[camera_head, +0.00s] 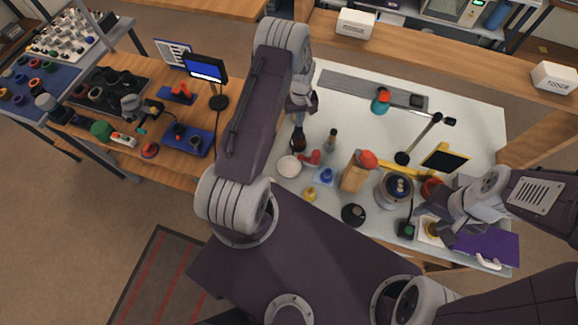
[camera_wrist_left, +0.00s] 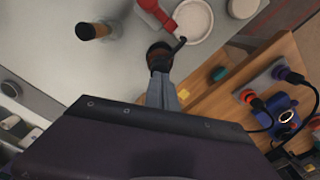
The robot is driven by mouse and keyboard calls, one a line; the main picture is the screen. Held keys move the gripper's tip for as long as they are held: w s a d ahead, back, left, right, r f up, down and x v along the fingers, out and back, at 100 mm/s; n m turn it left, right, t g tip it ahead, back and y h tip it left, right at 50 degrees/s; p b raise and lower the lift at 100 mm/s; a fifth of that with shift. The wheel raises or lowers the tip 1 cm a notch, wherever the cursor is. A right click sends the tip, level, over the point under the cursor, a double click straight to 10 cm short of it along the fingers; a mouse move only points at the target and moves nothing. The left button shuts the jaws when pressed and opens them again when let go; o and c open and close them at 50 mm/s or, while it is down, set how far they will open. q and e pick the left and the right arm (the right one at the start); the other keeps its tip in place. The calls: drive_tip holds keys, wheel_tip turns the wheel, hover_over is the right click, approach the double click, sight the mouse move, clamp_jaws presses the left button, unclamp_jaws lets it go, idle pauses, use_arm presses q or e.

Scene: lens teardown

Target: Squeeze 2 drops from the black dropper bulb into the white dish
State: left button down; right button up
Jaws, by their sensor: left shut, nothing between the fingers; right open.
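The white dish (camera_head: 289,166) lies on the pale table, and it shows at the top of the left wrist view (camera_wrist_left: 194,19). A dark brown bottle-like piece (camera_head: 298,143) stands just behind the dish. In the left wrist view a round dark piece with a thin black tip pointing toward the dish (camera_wrist_left: 158,54) is at my fingertips; I cannot tell whether this is the dropper bulb. My left gripper (camera_wrist_left: 161,78) is shut with nothing held, right by this piece. My right gripper (camera_head: 443,228) is open at the table's right side, near a white square with a yellow part.
A red clamp-like part (camera_head: 310,159) lies beside the dish. A slim bottle (camera_head: 331,140) and a wooden block with a red knob (camera_head: 357,172) stand to the right. A lamp (camera_head: 420,140) and a grey cylinder (camera_head: 396,190) stand further right.

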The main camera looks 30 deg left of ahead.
use_arm(q)
drive_tip(key=shift+f, duration=0.15)
drive_tip(key=shift+f+b, duration=1.1)
drive_tip(key=shift+f, duration=0.1)
drive_tip(key=shift+r+p, duration=1)
drive_tip(key=shift+r, duration=0.35)
drive_tip(key=shift+f, duration=0.15)
